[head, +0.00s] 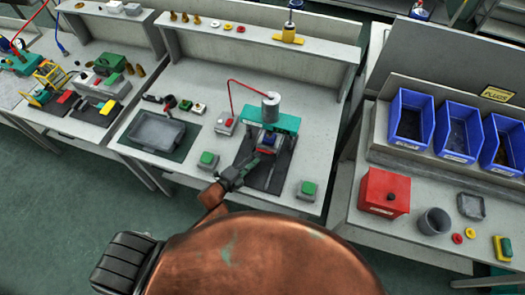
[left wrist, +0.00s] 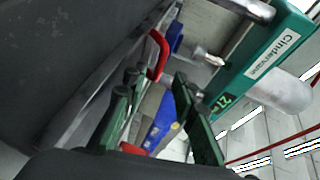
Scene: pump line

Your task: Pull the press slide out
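The press (head: 283,122) has a teal crosspiece and a silver cylinder on top, and stands on a dark mat on the middle bench. Its slide (head: 266,150), with red at the front and a blue part on it, sits low under the crosspiece. My left gripper (head: 251,163) is just in front and to the left of the slide. In the left wrist view its green fingers (left wrist: 158,105) are apart, with the blue part (left wrist: 164,125) showing between them. A red bar (left wrist: 159,55) shows beyond the fingertips. I cannot tell whether they touch. My right gripper is not in view.
Green-button boxes stand left (head: 208,160) and right (head: 308,190) of the press. A red-button box (head: 226,123) with a red cable is behind left. A grey tray (head: 157,133) lies further left. The right bench holds blue bins (head: 410,118) and a red box (head: 384,193).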

